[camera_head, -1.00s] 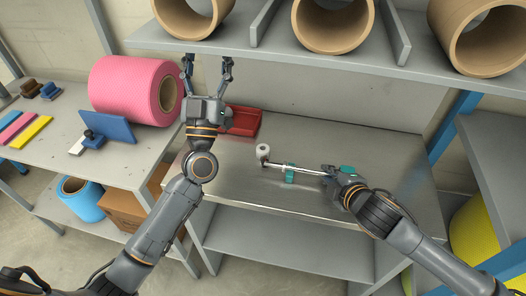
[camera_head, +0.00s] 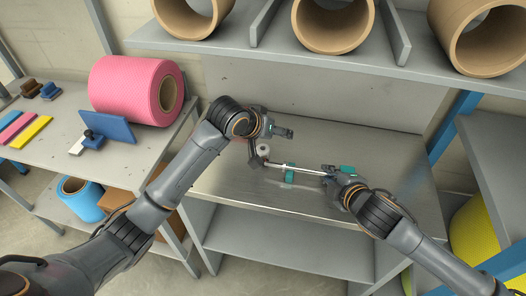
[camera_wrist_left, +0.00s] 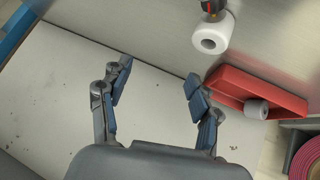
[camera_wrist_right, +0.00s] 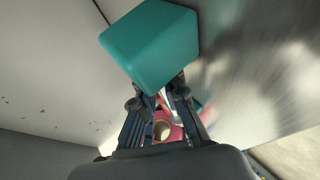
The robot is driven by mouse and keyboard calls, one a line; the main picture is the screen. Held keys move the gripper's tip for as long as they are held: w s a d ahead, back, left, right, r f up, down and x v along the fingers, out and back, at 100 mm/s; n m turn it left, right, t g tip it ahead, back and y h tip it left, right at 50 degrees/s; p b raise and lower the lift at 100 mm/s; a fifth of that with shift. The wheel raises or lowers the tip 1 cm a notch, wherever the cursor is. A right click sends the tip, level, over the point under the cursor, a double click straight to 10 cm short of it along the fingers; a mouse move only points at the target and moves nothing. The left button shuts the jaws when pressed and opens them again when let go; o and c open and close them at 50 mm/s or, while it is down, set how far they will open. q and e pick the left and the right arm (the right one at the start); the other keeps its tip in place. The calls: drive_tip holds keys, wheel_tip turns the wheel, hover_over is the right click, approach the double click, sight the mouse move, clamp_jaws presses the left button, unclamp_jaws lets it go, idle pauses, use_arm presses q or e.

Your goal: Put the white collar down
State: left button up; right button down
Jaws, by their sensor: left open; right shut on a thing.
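A white collar (camera_head: 265,147) is at the left end of a pale shaft (camera_head: 308,171) above the steel table. The left wrist view shows this collar (camera_wrist_left: 210,36) by the shaft's dark and red end, apart from my fingers. My left gripper (camera_head: 272,148) is open and empty near the collar; its fingers also show in the left wrist view (camera_wrist_left: 158,84). My right gripper (camera_head: 331,174) is shut on the shaft, near teal blocks (camera_head: 289,174).
A pink roll (camera_head: 125,90) and a blue panel (camera_head: 108,127) are on the left table.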

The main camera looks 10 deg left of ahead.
sight(263, 148)
use_arm(q)
drive_tip(key=shift+s+r+n+g+y, duration=0.1)
drive_tip(key=shift+s+n+g+y, duration=0.25)
drive_tip(key=shift+g+y, duration=0.25)
drive_tip(key=s+n+g+y, duration=0.1)
drive_tip(key=s+a+r+n+g+y, duration=0.1)
drive_tip(key=y, duration=0.1)
drive_tip(key=shift+s+a+r, duration=0.1)
drive_tip(key=shift+s+a, duration=0.15)
drive_tip(key=shift+s, duration=0.05)
drive_tip(key=shift+s+a, duration=0.1)
drive_tip(key=shift+a, duration=0.05)
drive_tip(key=x, duration=0.4)
drive_tip(key=s+a+x, duration=0.1)
drive_tip(key=x, duration=0.1)
drive_tip(key=shift+w+f, duration=0.1)
drive_tip(key=shift+f, duration=0.1)
drive_tip(key=shift+w+f, duration=0.25)
drive_tip(key=shift+f, duration=0.3)
clamp_jaws()
